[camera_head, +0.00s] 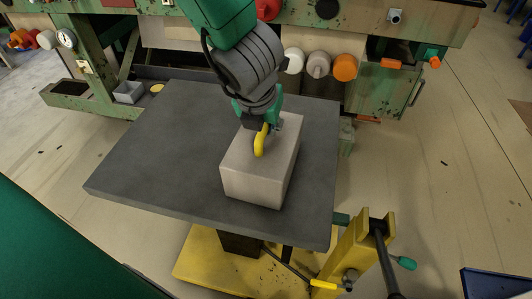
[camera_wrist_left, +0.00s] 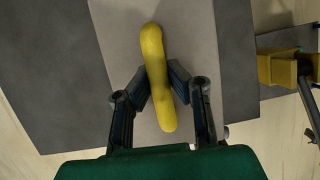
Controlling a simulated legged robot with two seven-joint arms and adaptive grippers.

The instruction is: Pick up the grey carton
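The grey carton (camera_head: 260,165) is a box with a light grey-beige top, sitting on the front right part of a dark grey table top (camera_head: 165,140). Its top also fills the middle of the left wrist view (camera_wrist_left: 203,50). My left gripper (camera_head: 262,124) is above the carton, pointing down. A curved yellow piece (camera_head: 259,145), like a banana or handle, is at the fingers over the carton's top. In the left wrist view, my left fingertips (camera_wrist_left: 159,78) close in on both sides of this yellow piece (camera_wrist_left: 154,50) and seem to touch it. My right gripper is not in view.
A green bench (camera_head: 100,60) with white and orange rollers (camera_head: 318,65) stands behind the table. A yellow stand (camera_head: 345,255) with a lever is at the front right. The table's left half is clear. A blue bin (camera_head: 495,284) is at the lower right.

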